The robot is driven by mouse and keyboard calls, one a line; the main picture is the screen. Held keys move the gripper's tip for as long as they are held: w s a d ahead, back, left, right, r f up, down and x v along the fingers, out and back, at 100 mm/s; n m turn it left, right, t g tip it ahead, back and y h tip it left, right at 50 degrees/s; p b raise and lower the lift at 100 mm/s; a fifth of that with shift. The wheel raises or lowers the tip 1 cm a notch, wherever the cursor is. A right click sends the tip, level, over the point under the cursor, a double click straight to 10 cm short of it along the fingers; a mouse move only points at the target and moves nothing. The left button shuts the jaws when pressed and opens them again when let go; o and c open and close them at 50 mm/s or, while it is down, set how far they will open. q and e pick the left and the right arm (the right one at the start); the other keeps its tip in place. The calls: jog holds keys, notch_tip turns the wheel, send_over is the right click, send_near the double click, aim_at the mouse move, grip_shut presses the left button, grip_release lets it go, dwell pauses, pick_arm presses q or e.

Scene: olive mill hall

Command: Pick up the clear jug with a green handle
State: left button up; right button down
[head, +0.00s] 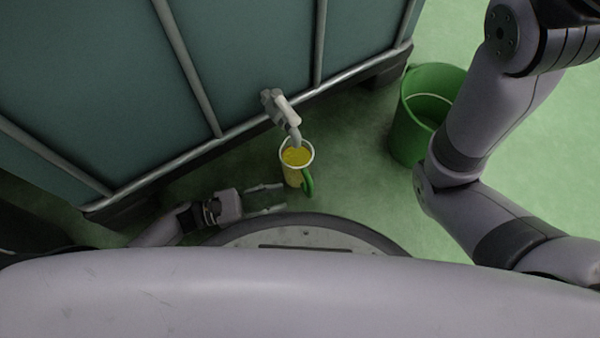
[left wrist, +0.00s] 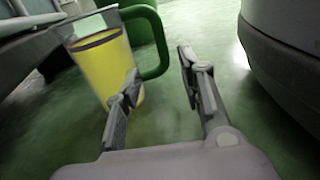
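The clear jug (head: 292,174) stands on the floor under the tap of a large tank, with yellow liquid in it. Its green handle (head: 308,183) points toward my base, to the lower right. My left gripper (head: 283,197) is open and empty, low beside the jug on my side of it. In the left wrist view the jug (left wrist: 105,70) is at the upper left, and its green handle (left wrist: 160,45) shows beyond the open fingers (left wrist: 160,85), above the gap between them. The left finger overlaps the jug in the picture; I cannot tell whether it touches. My right gripper is out of view.
The tank (head: 100,80) in a metal frame fills the upper left, its tap (head: 282,110) hanging over the jug. A green bucket (head: 425,110) stands to the right of the jug. Green floor (head: 360,190) is free between jug and bucket. My round base is close below the jug.

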aim_at(310, 192)
pick_arm(q)
jog(key=x, duration=0.3)
jog(key=shift+w+d+b, duration=0.1)
jog(key=shift+d+b, duration=0.1)
jog(key=shift+b, duration=0.2)
jog(key=b+x, duration=0.1)
jog(key=x, duration=0.1)
jog(key=b+x, duration=0.2)
jog(key=shift+d, duration=0.4)
jog(key=shift+d+r, duration=0.1)
jog(key=shift+d, duration=0.25)
grip_shut()
